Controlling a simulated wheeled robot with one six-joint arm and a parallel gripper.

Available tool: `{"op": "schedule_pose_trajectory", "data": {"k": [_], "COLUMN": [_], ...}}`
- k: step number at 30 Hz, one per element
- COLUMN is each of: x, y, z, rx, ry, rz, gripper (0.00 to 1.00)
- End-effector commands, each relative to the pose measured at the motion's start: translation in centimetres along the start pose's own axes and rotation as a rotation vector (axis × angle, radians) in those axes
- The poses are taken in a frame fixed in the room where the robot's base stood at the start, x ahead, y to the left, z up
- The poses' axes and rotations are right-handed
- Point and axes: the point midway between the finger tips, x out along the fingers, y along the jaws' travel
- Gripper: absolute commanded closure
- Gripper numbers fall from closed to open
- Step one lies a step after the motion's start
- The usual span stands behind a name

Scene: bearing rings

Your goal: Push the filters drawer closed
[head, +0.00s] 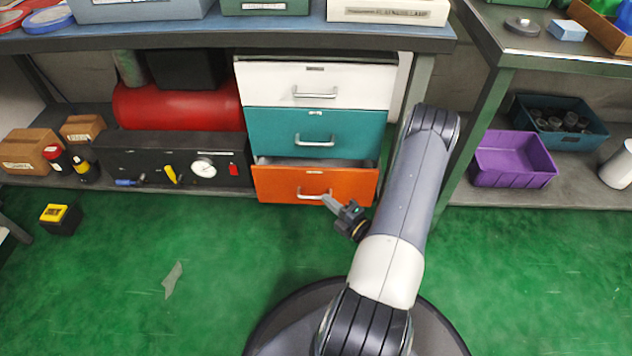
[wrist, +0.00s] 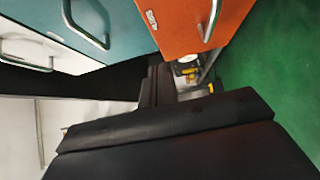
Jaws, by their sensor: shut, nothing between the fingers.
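A three-drawer cabinet stands under the bench in the head view, with a white top drawer (head: 345,85), a teal middle drawer (head: 270,130) and an orange bottom drawer (head: 280,185). The orange drawer sticks out a little, with a dark gap above its front; the other two look flush. I cannot read which one is labelled filters. My gripper (head: 327,201) is shut and empty, close to the orange drawer's handle (head: 312,194); I cannot tell whether it touches. In the wrist view the orange front (wrist: 180,22) and the teal front (wrist: 112,15) show beyond my dark gripper body.
A red tank (head: 180,107) and a black gauge panel (head: 150,158) are left of the cabinet. A bench leg (head: 410,90) stands right of it. A purple bin (head: 512,158) sits on the right shelf. A yellow-black box (head: 61,217) lies on the open green floor.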

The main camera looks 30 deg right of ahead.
Motion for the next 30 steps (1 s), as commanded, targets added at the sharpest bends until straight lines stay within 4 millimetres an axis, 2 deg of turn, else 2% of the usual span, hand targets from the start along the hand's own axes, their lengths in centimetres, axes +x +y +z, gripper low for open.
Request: {"op": "schedule_pose_trajectory", "data": {"k": [10, 15, 21, 30], "x": [5.7, 7.5, 8.3, 8.4], "y": [-0.2, -0.2, -0.1, 0.0], "z": [-0.1, 1.8, 2.8, 2.8], "rx": [-0.003, -0.004, 0.0, 0.0], "ry": [0.004, 0.0, -0.001, -0.001], "rz": [0.002, 0.003, 0.001, 0.0], "gripper": [1.0, 1.0, 1.0, 1.0]}}
